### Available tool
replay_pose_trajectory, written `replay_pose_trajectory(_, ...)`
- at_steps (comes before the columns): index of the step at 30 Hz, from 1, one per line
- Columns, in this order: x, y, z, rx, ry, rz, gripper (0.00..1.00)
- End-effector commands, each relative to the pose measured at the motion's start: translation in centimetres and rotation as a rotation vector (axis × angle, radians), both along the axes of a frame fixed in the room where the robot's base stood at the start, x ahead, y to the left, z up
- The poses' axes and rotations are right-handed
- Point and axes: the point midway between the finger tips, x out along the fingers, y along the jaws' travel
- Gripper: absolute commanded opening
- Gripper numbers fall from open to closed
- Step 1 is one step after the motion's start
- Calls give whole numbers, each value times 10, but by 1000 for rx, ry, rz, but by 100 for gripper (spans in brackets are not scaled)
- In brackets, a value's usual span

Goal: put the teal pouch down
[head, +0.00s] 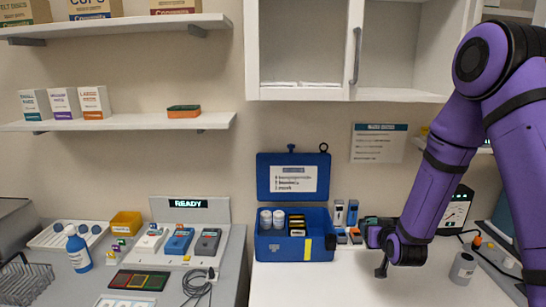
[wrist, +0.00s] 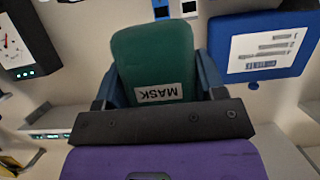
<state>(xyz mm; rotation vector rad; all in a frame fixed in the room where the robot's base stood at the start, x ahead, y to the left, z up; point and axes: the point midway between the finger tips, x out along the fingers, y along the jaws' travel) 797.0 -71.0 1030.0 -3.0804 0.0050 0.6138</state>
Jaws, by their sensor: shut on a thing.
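The teal pouch (wrist: 150,55), a dark green piece with a white MASK label that reads upside down, fills the middle of the wrist view. My gripper (wrist: 160,75) is shut on it, with one blue finger at each side. In the head view my gripper (head: 375,235) is low over the white counter, just right of the open blue box. Only a small teal patch of the pouch (head: 371,222) shows there. I cannot tell whether the pouch touches the counter.
The open blue box (head: 265,246) holds white-capped jars and dark packs. Small blue and grey items (head: 346,215) stand between it and my gripper. A gauge device (head: 456,210) and a grey-white bottle (head: 463,268) stand to the right. The front counter (head: 330,285) is clear.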

Motion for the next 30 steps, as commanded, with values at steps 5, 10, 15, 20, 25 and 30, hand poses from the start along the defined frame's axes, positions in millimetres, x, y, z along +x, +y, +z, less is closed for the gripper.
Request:
replay_pose_trajectory(5, 8, 1, -34, 0, 3, 3, 39)
replay_pose_trajectory(10, 11, 3, -47, -3, 0, 8, 39)
replay_pose_trajectory(15, 11, 2, -47, -2, 0, 6, 39)
replay_pose_trajectory(20, 11, 1, -46, -1, -1, 4, 39)
replay_pose_trajectory(25, 11, 1, -46, 0, -1, 3, 39)
replay_pose_trajectory(30, 11, 1, -46, 0, -1, 3, 39)
